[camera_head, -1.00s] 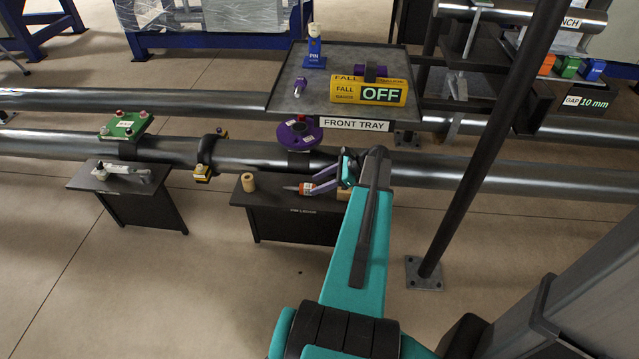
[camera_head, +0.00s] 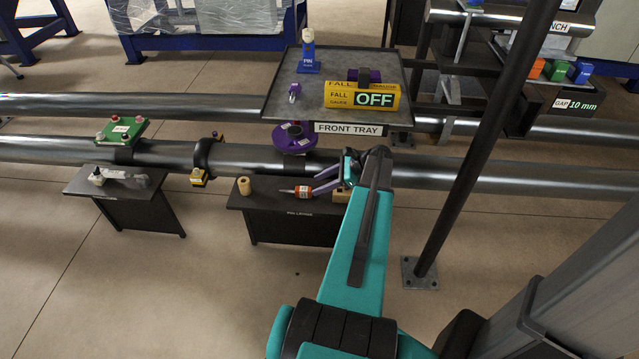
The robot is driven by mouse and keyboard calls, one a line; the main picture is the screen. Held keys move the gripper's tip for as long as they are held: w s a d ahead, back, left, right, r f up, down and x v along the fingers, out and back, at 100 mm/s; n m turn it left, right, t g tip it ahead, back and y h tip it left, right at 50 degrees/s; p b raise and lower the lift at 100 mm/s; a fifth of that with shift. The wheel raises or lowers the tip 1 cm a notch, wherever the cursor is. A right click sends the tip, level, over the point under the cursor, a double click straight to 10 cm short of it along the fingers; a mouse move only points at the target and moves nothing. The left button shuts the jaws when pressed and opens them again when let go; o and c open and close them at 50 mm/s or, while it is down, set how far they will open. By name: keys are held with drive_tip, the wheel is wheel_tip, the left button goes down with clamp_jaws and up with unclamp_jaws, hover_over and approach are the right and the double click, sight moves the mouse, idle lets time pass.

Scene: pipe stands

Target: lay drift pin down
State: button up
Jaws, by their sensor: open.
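The drift pin looks to be the slim orange-red tool with a pale band and a grey tip (camera_head: 302,191), lying on its side on the dark pin ledge (camera_head: 270,204). Its tip points left. My gripper (camera_head: 318,186) has purple fingers and reaches in from the right, close to the pin's right end. The fingers are open. Whether they still touch the pin is too small to tell. A tan block (camera_head: 341,196) is partly hidden behind my gripper.
A tan cylinder (camera_head: 244,186) stands at the ledge's left end. A long grey pipe (camera_head: 260,157) runs just behind the ledge, with a purple flange (camera_head: 294,139) on it. The front tray (camera_head: 290,110) overhangs behind. A dark post (camera_head: 468,170) stands to the right of my arm.

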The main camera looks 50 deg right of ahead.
drive_tip(key=shift+s+d+r+p, duration=0.25)
drive_tip(key=shift+s+r+p, duration=0.05)
drive_tip(key=shift+s, duration=0.05)
idle(0.5)
drive_tip(key=p+v, duration=0.1)
drive_tip(key=v, duration=1.2)
drive_tip(key=shift+s+r, duration=0.15)
drive_tip(key=shift+s, duration=0.1)
drive_tip(key=shift+d, duration=0.1)
drive_tip(key=w+a+f+n+g, duration=0.35)
drive_tip(key=a+f, duration=0.25)
drive_tip(key=a, duration=0.5)
drive_tip(key=w+a+f+n+g, duration=0.2)
drive_tip(key=w+a+f+n, duration=0.3)
drive_tip(key=a, duration=0.5)
drive_tip(key=w+a+f+n+g, duration=0.25)
drive_tip(key=a+f, duration=0.45)
drive_tip(key=a, duration=0.4)
drive_tip(key=s+a+f+n+g+h, duration=0.1)
drive_tip(key=s+a+f+n+h, duration=0.1)
drive_tip(key=s+a+n, duration=0.3)
drive_tip(key=s+a+f+n+g+h, duration=0.2)
drive_tip(key=s+a+f+n, duration=0.3)
drive_tip(key=a, duration=0.6)
drive_tip(key=s+a+f+n+g+h, duration=0.2)
drive_tip(key=s+a+n, duration=0.3)
drive_tip(key=a+n, duration=0.3)
drive_tip(key=shift+s+a+f+n, duration=0.4)
drive_tip(key=shift+a+f, duration=0.2)
drive_tip(key=shift+f, duration=0.2)
